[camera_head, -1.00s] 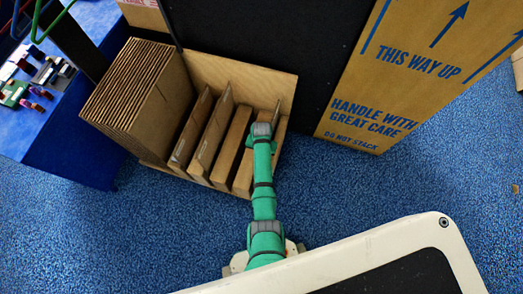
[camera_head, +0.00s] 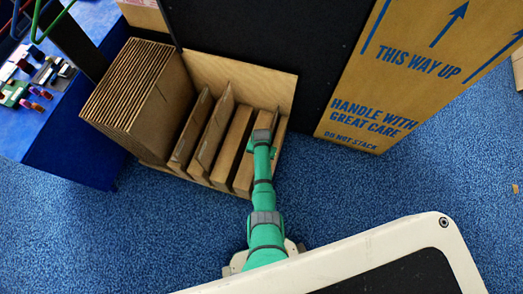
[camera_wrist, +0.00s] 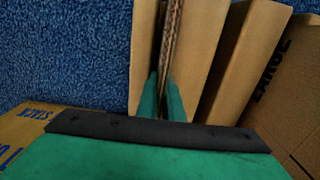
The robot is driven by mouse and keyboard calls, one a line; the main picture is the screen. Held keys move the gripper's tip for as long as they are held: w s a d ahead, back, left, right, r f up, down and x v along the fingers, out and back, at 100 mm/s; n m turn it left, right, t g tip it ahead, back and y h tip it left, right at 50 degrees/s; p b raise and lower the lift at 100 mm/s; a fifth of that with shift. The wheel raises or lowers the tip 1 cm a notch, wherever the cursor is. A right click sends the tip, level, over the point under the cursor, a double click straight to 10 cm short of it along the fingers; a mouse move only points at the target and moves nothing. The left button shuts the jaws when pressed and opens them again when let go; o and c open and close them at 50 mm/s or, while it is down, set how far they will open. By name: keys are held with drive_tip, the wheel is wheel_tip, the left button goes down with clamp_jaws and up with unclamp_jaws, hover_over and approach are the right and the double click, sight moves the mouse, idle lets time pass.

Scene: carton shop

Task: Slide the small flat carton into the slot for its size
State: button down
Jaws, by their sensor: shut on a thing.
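The small flat carton (camera_wrist: 173,42) shows edge-on in the wrist view as a thin brown corrugated strip. My gripper (camera_wrist: 163,98) is shut on it, with one green finger on each side. The carton stands between pale wooden dividers of the rack, one close on its left and one on its right. In the head view my gripper (camera_head: 262,138) is over the right end of the wooden slotted rack (camera_head: 225,186), and my wrist hides much of that slot. The carton's lower edge is hidden, so its depth in the slot cannot be told.
Several large flat cartons (camera_head: 135,95) fill the rack's left end. A wooden divider (camera_wrist: 243,55) and a board printed "LARGE" (camera_wrist: 290,85) stand further right in the wrist view. A tall printed carton (camera_head: 375,90) is right of the rack. Blue carpet in front is clear.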

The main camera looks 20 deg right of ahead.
drive_tip(key=shift+f, duration=0.15)
drive_tip(key=c, duration=1.8)
unclamp_jaws()
wheel_tip(320, 180, up, 11)
drive_tip(key=shift+f, duration=0.1)
drive_tip(key=shift+s, duration=0.1)
